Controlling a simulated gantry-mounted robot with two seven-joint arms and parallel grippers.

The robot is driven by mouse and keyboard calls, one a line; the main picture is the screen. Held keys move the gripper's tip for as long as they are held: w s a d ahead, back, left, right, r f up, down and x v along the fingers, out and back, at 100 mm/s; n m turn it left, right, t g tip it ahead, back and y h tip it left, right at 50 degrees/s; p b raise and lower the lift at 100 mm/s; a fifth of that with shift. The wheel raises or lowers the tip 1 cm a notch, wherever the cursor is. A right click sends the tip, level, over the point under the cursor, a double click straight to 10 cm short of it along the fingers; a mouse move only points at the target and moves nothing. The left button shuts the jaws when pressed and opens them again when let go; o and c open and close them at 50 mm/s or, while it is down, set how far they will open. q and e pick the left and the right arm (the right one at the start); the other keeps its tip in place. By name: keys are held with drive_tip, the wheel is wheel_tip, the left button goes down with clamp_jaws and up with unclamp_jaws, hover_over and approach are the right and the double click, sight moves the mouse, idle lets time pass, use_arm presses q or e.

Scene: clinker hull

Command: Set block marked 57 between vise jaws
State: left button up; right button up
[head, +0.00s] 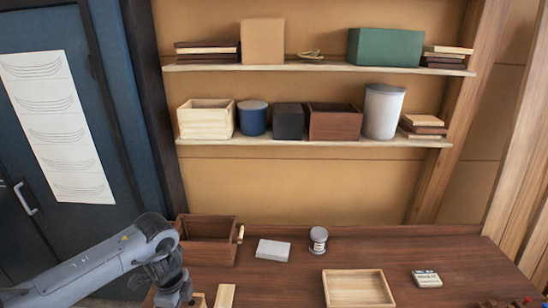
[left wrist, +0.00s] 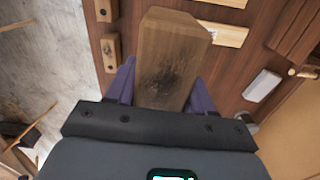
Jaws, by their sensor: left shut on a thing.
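In the left wrist view, my left gripper (left wrist: 160,88) is shut on a wooden block (left wrist: 172,60), with a purple finger on each side of it. The block has a dark smudged patch on the face towards the camera; no number can be read. Two small wooden pieces with dark round fittings (left wrist: 111,52) sit apart near the bench edge, beyond and left of the block; they may be the vise jaws, but I cannot tell for sure. In the head view my left gripper (head: 172,292) is low at the bench's left end, and its block cannot be made out. My right gripper is not in view.
The dark bench (head: 285,270) carries an open brown box (head: 207,252), a grey block (head: 273,250), a jar (head: 318,240), a shallow wooden tray (head: 358,288) and a small white box (head: 427,278). Pale wood strips (head: 225,296) lie beside my left gripper. Loaded shelves (head: 300,143) hang behind.

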use_arm(q)
drive_tip(key=s+d+f+n, duration=0.2)
drive_tip(key=s+n, duration=0.4)
drive_tip(key=n, duration=0.3)
drive_tip(key=s+d+f+n, duration=0.2)
drive_tip(key=s+d+n, duration=0.2)
drive_tip(key=n, duration=0.5)
drive_tip(key=shift+s+d+f, duration=0.15)
drive_tip(key=shift+s+f, duration=0.25)
drive_tip(key=shift+s, duration=0.65)
drive_tip(key=shift+n, duration=0.3)
